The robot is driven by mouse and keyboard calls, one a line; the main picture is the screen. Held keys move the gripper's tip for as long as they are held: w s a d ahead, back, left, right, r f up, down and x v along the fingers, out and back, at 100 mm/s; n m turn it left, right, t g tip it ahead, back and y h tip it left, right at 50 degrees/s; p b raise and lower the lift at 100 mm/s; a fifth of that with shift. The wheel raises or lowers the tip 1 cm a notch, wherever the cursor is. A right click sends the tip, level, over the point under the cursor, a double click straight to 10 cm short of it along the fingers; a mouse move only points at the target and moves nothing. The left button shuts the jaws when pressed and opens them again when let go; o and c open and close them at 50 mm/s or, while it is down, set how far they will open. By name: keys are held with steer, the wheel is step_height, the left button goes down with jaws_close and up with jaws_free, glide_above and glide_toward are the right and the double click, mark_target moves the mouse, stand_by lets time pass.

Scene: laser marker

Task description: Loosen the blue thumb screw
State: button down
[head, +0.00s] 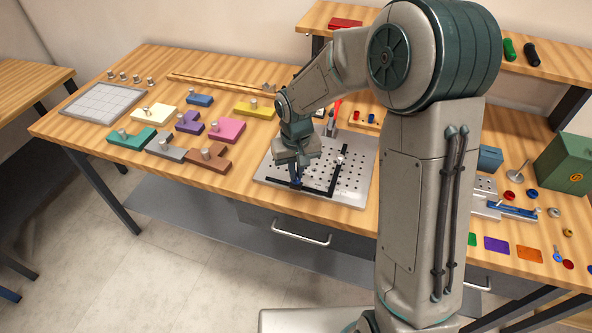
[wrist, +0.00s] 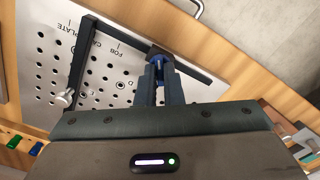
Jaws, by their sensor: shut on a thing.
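In the head view my gripper (head: 296,178) points down at the front of the perforated grey plate (head: 345,190), and the screw there is mostly hidden. The black bars (head: 322,191) form an angled fence on the plate. A silver knob (wrist: 65,97) stands beside the other bar in the wrist view.
Coloured blocks with silver knobs, such as a pink one (head: 228,132) and a brown one (head: 208,160), lie left of the plate. A green box (head: 565,165) and small parts are at the right. A drawer handle (head: 301,236) juts out below the front edge.

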steer(key=n, duration=0.5)
steer(key=shift+r+n, duration=0.1)
steer(key=shift+n, duration=0.2)
steer(key=n+p, duration=0.1)
steer(key=n, duration=0.4)
steer(key=shift+w, duration=0.1)
steer(key=shift+n, duration=0.4)
steer(key=c, duration=1.6)
jaws_free()
steer(key=shift+o, duration=0.2)
step_height(320, 180, up, 14)
